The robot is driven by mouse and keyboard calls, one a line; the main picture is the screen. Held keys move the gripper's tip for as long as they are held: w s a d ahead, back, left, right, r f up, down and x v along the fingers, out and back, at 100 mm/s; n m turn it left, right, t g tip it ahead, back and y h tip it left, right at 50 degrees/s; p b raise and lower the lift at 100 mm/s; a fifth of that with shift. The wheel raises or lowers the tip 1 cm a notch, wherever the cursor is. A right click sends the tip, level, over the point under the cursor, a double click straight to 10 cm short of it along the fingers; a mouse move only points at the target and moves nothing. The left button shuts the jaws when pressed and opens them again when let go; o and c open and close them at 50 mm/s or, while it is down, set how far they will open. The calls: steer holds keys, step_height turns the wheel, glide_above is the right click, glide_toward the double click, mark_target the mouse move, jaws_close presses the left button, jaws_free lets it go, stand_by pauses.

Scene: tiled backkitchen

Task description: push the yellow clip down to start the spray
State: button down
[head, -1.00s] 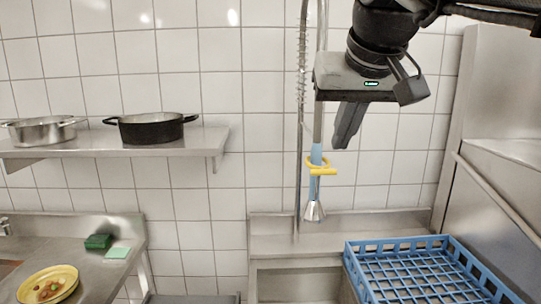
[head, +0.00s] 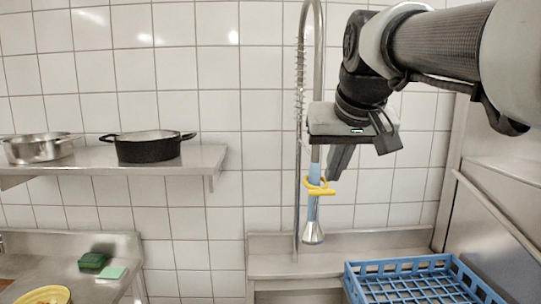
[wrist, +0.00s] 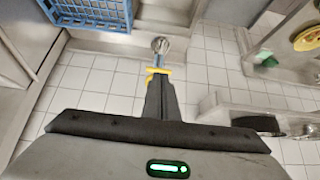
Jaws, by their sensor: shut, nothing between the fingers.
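The yellow clip (head: 319,187) sits around the blue handle (head: 313,207) of the hanging spray hose, above its metal spray head (head: 312,233). My gripper (head: 335,178) is shut and empty, pointing down. In the head view its fingertips are just above and to the right of the clip; whether they touch it I cannot tell. In the wrist view the shut fingers (wrist: 158,80) reach toward the yellow clip (wrist: 157,71) and cover part of it. The spray head (wrist: 160,45) shows beyond them. No water is seen.
A blue dish rack (head: 420,265) stands at the lower right, beside the sink. A steel shelf (head: 205,160) on the left bears a black pot (head: 148,147) and a steel pan (head: 38,148). Green sponges (head: 92,261) and a yellow plate (head: 43,295) lie on the left counter.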

mark_target(322, 194)
steer(key=x, duration=0.5)
steer(key=w+x, duration=0.1)
steer(key=x, duration=0.2)
steer(key=shift+r+p, duration=0.4)
step_height(322, 194, down, 5)
steer(key=b, duration=0.3)
steer(key=shift+s+r+b, duration=0.1)
steer(key=shift+r+b, duration=0.1)
steer(key=shift+b, duration=0.1)
